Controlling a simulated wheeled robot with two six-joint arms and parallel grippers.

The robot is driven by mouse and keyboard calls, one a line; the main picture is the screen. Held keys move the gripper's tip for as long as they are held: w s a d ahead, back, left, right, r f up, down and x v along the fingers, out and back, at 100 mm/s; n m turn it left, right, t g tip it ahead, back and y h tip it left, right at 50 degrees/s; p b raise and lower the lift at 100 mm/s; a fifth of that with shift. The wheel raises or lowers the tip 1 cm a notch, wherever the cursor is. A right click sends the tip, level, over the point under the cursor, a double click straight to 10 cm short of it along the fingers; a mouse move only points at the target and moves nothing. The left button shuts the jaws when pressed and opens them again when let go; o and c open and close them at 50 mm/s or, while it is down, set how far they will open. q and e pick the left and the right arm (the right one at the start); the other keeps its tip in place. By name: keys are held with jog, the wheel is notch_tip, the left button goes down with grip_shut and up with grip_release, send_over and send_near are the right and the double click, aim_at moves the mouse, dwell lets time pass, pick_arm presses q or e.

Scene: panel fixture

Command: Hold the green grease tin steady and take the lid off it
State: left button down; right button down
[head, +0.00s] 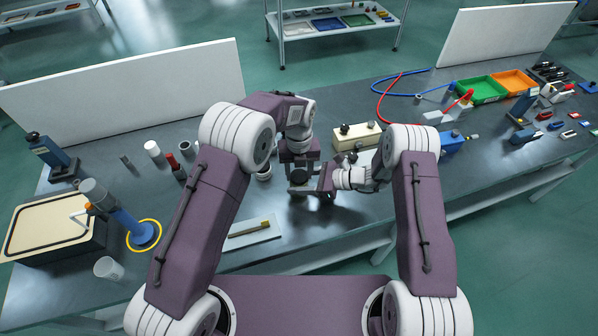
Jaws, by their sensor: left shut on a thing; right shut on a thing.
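A small dark round thing (298,177) shows between my two grippers near the middle of the bench. It appears to be the grease tin with its lid; its green colour cannot be made out, and the grippers hide most of it. My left gripper (299,163) points down from above and is shut at its top, seemingly on the lid. My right gripper (318,187) reaches in level from the right and is shut at its side, seemingly on the tin's body. Whether lid and tin are apart cannot be told.
A pale board with a brush (250,232) lies front left. The bench (330,225) is clear in front of the grippers.

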pick_arm(q)
jog(key=shift+n, duration=0.8)
jog(key=c, duration=0.7)
grip_release()
jog(key=shift+w+r, duration=0.1)
jog(key=shift+r, duration=2.2)
notch_tip(320, 180, up, 3)
jog(key=m, duration=0.2)
jog(key=shift+f+m, duration=0.1)
jog(key=shift+m, duration=0.3)
jog(key=shift+c, duration=0.2)
jog(key=shift+r+m, duration=0.35)
jog(key=shift+m, duration=0.05)
notch_tip(320, 180, down, 8)
jog(key=shift+f, duration=0.1)
